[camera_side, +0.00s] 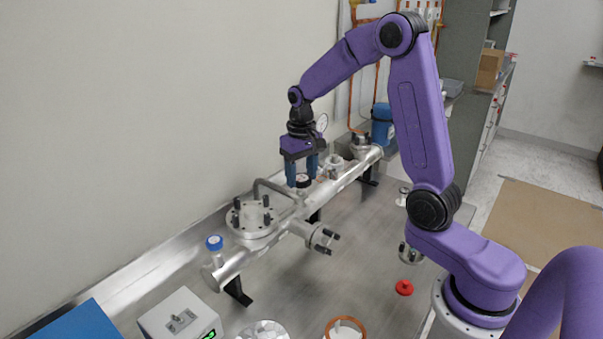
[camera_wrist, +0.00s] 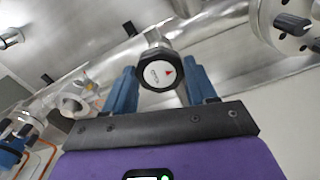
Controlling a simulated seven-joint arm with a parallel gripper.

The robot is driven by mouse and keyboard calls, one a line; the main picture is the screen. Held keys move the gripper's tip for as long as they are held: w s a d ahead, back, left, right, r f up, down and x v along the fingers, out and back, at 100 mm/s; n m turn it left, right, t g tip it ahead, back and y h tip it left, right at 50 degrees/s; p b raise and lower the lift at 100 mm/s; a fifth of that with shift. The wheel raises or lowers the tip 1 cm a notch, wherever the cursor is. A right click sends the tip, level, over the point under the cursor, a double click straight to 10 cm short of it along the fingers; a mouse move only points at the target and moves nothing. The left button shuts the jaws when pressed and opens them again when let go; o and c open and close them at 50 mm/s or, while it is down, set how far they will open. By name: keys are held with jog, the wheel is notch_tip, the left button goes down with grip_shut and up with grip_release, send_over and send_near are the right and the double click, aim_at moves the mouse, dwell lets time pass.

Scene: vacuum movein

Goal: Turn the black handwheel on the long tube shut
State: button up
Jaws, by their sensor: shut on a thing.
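The black handwheel (camera_side: 303,182) sits on the long silver tube (camera_side: 236,263), about halfway along it. The wrist view also shows my gripper (camera_wrist: 161,76) shut on the handwheel, one finger at each side. The stem under the wheel is mostly hidden in the side view.
A bolted flange (camera_side: 250,217) with a bent pipe stands on the tube close to the handwheel. A blue-capped fitting (camera_side: 214,243) is at the near end. A dial gauge (camera_side: 321,122) rises behind my gripper. A red part (camera_side: 404,288) lies on the otherwise fairly clear metal bench (camera_side: 350,250).

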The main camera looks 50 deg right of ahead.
jog(key=m, duration=0.4)
jog(key=shift+m, duration=0.3)
jog(key=m, duration=0.3)
jog(key=shift+m, duration=0.4)
jog(key=m, duration=1.3)
jog(key=shift+m, duration=0.3)
jog(key=m, duration=0.9)
jog(key=shift+m, duration=2)
jog(key=shift+r, duration=0.1)
